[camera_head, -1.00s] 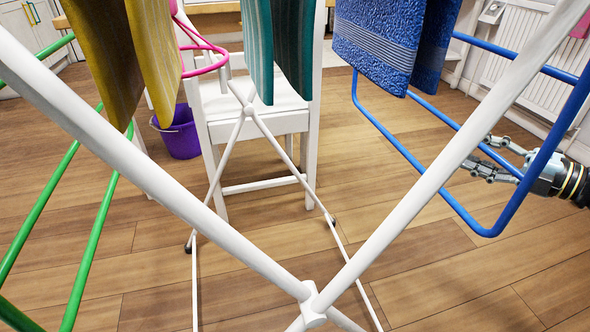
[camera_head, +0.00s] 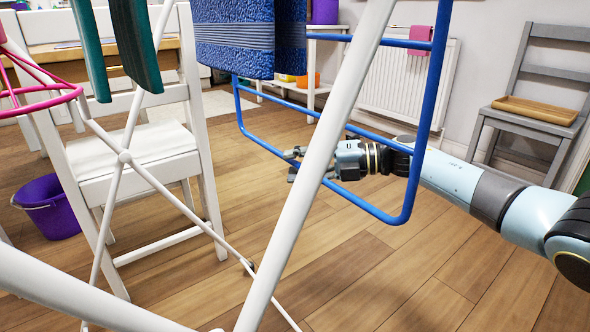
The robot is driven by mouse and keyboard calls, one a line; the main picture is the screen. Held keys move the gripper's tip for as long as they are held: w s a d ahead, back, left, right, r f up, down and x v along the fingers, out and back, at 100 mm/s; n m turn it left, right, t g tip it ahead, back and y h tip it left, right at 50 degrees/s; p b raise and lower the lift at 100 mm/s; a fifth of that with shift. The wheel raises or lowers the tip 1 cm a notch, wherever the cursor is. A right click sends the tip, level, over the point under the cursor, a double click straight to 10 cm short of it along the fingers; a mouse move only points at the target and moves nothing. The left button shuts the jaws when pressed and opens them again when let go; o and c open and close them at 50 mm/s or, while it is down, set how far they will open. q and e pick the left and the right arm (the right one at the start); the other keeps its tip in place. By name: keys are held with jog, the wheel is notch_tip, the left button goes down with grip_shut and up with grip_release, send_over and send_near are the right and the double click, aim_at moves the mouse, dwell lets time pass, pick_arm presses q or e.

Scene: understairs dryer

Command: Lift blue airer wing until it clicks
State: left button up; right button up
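The blue airer wing (camera_head: 421,150) hangs down on the right side of the white drying rack, its bars sloping toward the floor. A blue towel (camera_head: 235,45) hangs above it. My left gripper is out of view.
A white chair (camera_head: 130,155) and purple bucket (camera_head: 48,208) stand at the left. A radiator (camera_head: 400,80) is on the back wall. A grey chair (camera_head: 530,120) with a wooden tray (camera_head: 535,108) stands at the right. The wooden floor between is clear.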

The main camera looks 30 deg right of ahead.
jog(key=shift+w+a, duration=0.15)
jog(key=shift+a, duration=0.1)
grip_shut()
dwell(0.4)
